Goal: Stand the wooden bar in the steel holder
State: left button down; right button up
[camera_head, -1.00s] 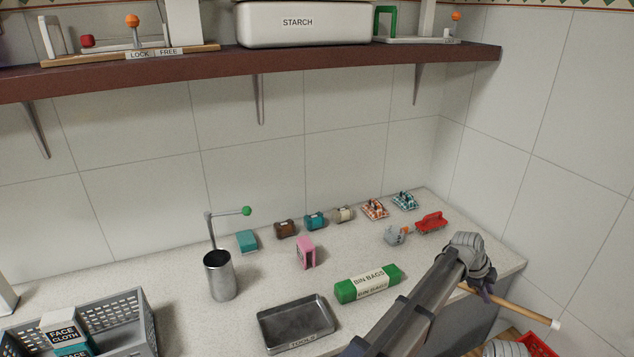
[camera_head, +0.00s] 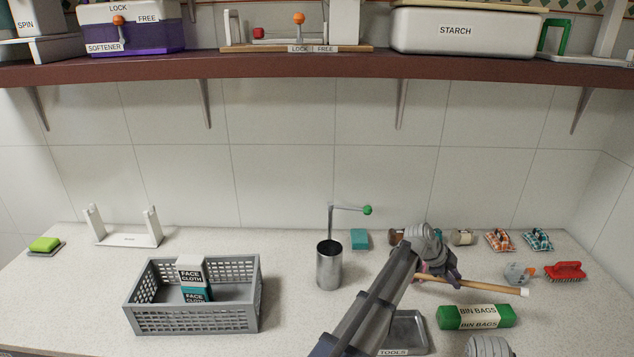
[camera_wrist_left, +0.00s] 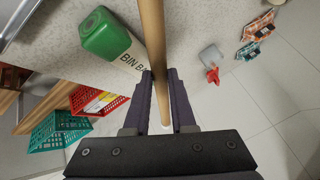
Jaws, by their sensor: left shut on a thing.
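The wooden bar (camera_head: 490,287) is a pale round stick with a white end at the right. My left gripper (camera_head: 452,278) is shut on it and holds it almost level, slightly tilted, above the counter. In the left wrist view the bar (camera_wrist_left: 152,40) runs between the fingers of the left gripper (camera_wrist_left: 160,78). The steel holder (camera_head: 329,267) is an upright, open-topped cylinder left of the gripper, apart from the bar. A bent rod with a green knob (camera_head: 367,210) rises behind it. My right gripper is not visible.
A grey basket (camera_head: 250,318) with face cloth boxes stands left of the holder. A metal tray (camera_head: 413,338) is partly hidden by my left arm. Green bin bags (camera_head: 476,317) lie below the bar. A teal block (camera_head: 359,239) and several small items line the back. A shelf (camera_head: 300,68) runs overhead.

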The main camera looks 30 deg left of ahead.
pick_arm(q)
jog(key=s+a+r+n+t+h, duration=0.1)
jog(key=s+a+r+n+t, duration=0.2)
jog(key=a+r, duration=0.5)
jog(key=s+a+r+n+t+h, duration=0.1)
jog(key=s+a+r+n+t, duration=0.2)
jog(key=a, duration=1.4)
jog(key=s+a+r+n+t+h, duration=0.1)
jog(key=s+a+r+n+t, duration=0.2)
jog(key=a+r+n+t, duration=0.3)
jog(key=a+r+t, duration=0.3)
jog(key=a+r, duration=0.4)
jog(key=shift+s+a+r, duration=0.2)
jog(key=shift+s+r, duration=0.1)
jog(key=shift+r, duration=0.1)
jog(key=shift+f+b, duration=0.1)
jog(key=shift+b, duration=0.3)
notch_tip(320, 180, down, 16)
jog(key=b, duration=1.6)
